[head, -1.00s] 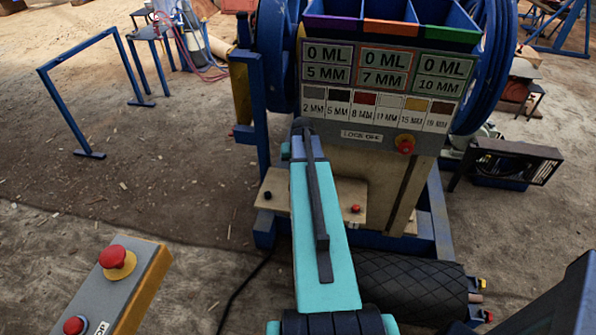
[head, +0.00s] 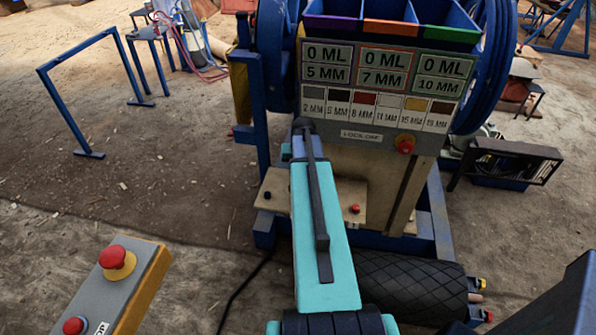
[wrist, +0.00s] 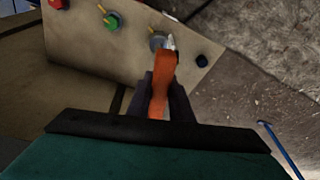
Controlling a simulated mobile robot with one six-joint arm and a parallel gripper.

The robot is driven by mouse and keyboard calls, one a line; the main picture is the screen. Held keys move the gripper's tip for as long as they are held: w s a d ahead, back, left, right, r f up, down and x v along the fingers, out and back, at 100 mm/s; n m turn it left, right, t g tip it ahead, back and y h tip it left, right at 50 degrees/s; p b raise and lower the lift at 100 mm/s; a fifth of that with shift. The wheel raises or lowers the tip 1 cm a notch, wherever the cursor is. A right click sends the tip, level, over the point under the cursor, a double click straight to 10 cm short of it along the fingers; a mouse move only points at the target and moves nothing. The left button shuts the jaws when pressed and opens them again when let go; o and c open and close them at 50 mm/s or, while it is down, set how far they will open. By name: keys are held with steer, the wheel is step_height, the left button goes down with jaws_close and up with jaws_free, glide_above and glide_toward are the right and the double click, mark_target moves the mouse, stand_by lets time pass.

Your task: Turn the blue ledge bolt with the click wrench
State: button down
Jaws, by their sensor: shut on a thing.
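In the wrist view my gripper (wrist: 166,100) is shut on the orange handle of the click wrench (wrist: 162,88). The wrench's pale metal head overlaps the right side of a blue-grey bolt (wrist: 156,41) on the tan ledge (wrist: 105,55). I cannot tell whether it is seated on the bolt or just beside it. The ledge also shows in the head view (head: 345,190), where my arm covers its middle; the blue bolt, gripper and wrench are hidden there.
A green bolt (wrist: 112,21) and a red bolt (wrist: 59,3) sit left of the blue one; a black bolt (wrist: 202,61) is to its right. The crusher's label panel (head: 380,90) rises behind my arm.

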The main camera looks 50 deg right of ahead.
steer(key=shift+w+d+p+v, duration=0.15)
steer(key=shift+p+v, duration=0.2)
steer(key=shift+v, duration=0.35)
steer(key=shift+w+p+v, duration=0.15)
steer(key=shift+p+v, duration=0.2)
steer(key=shift+v, duration=0.3)
steer(key=shift+w+d+p+v, duration=0.1)
steer(key=shift+p+v, duration=0.25)
steer(key=shift+v, duration=0.35)
stand_by(1.1)
steer(key=shift+w+a+r, duration=0.1)
steer(key=shift+w+r, duration=0.05)
